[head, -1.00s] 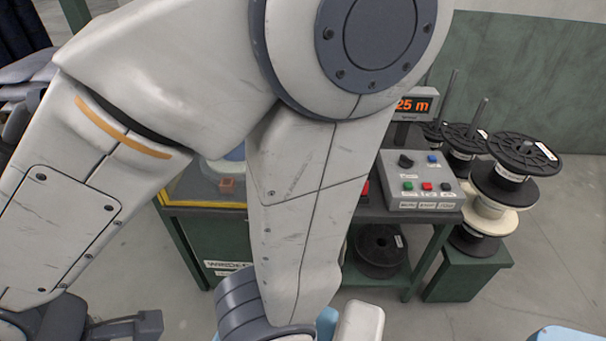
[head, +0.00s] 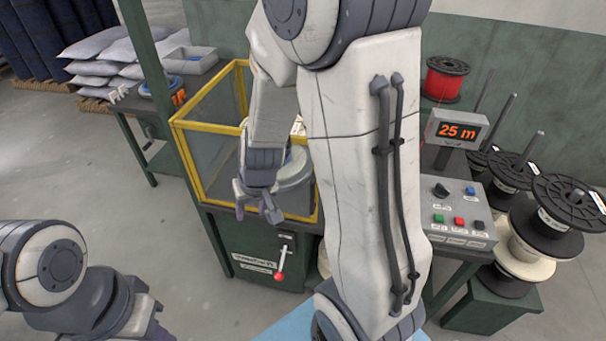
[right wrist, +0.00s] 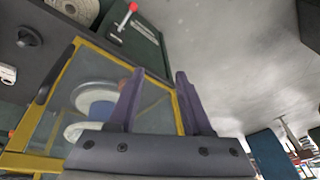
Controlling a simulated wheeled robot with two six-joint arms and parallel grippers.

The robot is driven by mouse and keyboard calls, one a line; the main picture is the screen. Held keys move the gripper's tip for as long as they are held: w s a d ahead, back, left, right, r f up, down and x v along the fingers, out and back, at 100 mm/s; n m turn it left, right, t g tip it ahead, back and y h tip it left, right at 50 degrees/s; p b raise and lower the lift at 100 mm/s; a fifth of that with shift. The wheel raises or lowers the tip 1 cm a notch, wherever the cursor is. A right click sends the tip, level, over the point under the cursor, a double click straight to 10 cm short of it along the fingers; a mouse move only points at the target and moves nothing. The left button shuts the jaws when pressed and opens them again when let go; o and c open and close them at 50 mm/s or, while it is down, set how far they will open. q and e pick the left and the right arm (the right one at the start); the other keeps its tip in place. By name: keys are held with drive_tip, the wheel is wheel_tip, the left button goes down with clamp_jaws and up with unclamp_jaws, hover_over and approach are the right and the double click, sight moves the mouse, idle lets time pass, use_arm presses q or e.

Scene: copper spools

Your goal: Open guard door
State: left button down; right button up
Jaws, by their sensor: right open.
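The guard (head: 207,127) is a yellow-framed box with clear panels on the green machine, in the middle of the head view. Its front appears closed. A pale spool (head: 296,172) shows inside, partly hidden by my right arm. My right gripper (head: 257,208) is open and empty in front of the guard. In the right wrist view, the purple fingers of my right gripper (right wrist: 158,80) stand apart before the clear panel and yellow frame (right wrist: 180,112). A dark bar (right wrist: 52,84), perhaps a handle, lies along the frame's left side. My left gripper (head: 148,325) is low at left, partly cut off.
A red-knobbed lever (head: 280,275) is on the cabinet below the guard. A control box (head: 455,218) and a 25 m display (head: 458,130) stand at right, beside stacked black spools (head: 553,217). A side table holds a tray (head: 190,62). Floor is clear at left.

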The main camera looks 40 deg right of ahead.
sight(312, 196)
drive_tip(key=d+f+m+h+p, duration=0.25)
drive_tip(key=d+m, duration=0.25)
drive_tip(key=d, duration=1.1)
drive_tip(key=shift+h, duration=0.45)
drive_tip(key=b+x, duration=0.1)
drive_tip(key=x, duration=0.2)
drive_tip(key=b+x, duration=0.2)
drive_tip(key=x, duration=0.1)
drive_tip(key=d+b+x, duration=0.1)
drive_tip(key=x, duration=0.2)
drive_tip(key=shift+s, duration=0.35)
use_arm(q)
drive_tip(key=shift+f+b, duration=0.3)
drive_tip(key=shift+f, duration=0.1)
use_arm(e)
drive_tip(key=shift+w+d+f, duration=0.1)
drive_tip(key=shift+w+f, duration=0.05)
drive_tip(key=shift+f, duration=0.15)
clamp_jaws()
